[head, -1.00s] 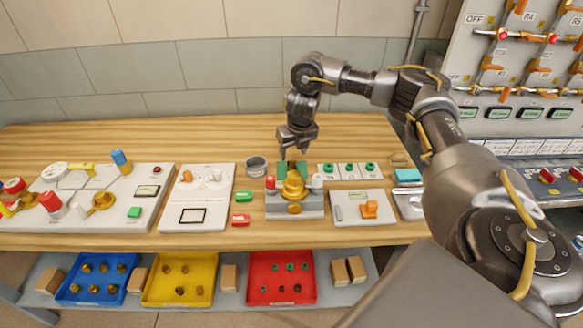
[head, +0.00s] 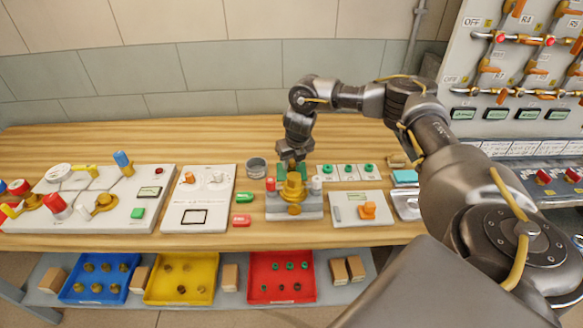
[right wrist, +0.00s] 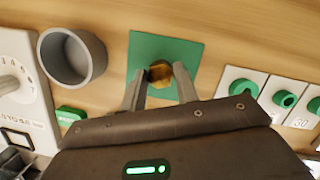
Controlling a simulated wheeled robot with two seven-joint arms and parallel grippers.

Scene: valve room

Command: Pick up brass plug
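The brass plug (right wrist: 160,71) stands on a green square mat (right wrist: 146,50) in the right wrist view. My right gripper (right wrist: 160,84) is open, with one finger on each side of the plug and its tips close to it. In the head view my right gripper (head: 291,167) points down at the green mat, low over the bench. There the plug is hidden behind the gripper and the brass valve body. My left gripper is not in view.
A grey block with a brass valve body (head: 294,190) stands just in front of the mat. A grey cup (right wrist: 72,56) is left of it. A white strip with green rings (head: 347,171) lies to the right. Coloured trays, including a red one (head: 282,296), sit on the lower shelf.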

